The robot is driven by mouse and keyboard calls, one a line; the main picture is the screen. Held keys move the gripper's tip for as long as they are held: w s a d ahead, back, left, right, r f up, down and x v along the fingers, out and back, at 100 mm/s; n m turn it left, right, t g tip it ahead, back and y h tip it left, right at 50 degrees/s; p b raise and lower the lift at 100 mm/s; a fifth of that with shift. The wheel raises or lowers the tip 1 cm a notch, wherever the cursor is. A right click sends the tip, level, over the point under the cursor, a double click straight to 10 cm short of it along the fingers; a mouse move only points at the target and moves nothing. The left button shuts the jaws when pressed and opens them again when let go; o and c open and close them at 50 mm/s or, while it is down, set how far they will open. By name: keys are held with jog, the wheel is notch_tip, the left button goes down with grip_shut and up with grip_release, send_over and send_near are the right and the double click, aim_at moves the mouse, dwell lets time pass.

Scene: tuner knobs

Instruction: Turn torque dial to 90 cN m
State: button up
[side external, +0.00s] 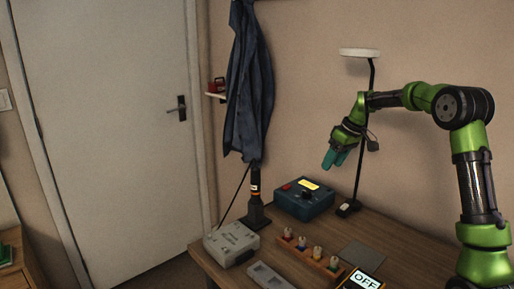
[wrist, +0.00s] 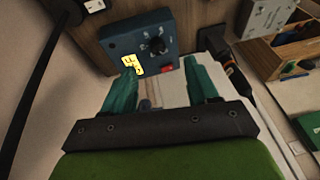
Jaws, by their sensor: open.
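A dark blue box (side external: 296,207) stands at the back of the wooden desk. It carries a dark round dial (side external: 307,195), a lit yellow display (side external: 309,184) and a red button (side external: 287,187). In the wrist view the blue box (wrist: 116,45) is ahead of the fingers, with the black dial (wrist: 157,46) facing the camera. The display (wrist: 133,64) is too small and tilted to read, and so is the dial's setting. My gripper (side external: 334,165) is in the air above and right of the box. Its teal fingers (wrist: 160,67) are apart and empty, clear of the dial.
A black and orange screwdriver (side external: 255,185) stands upright left of the box. A lamp (side external: 370,110) rises right of it. A grey case (side external: 231,241), a wooden rack (side external: 310,258) and a display reading OFF (side external: 364,281) lie in front. A dark coat hangs behind.

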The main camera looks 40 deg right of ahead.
jog(key=w+d+r+n, duration=0.2)
jog(key=n, duration=0.3)
send_near(307, 191)
jog(key=x, duration=0.8)
jog(key=shift+f, duration=0.4)
jog(key=c, duration=1)
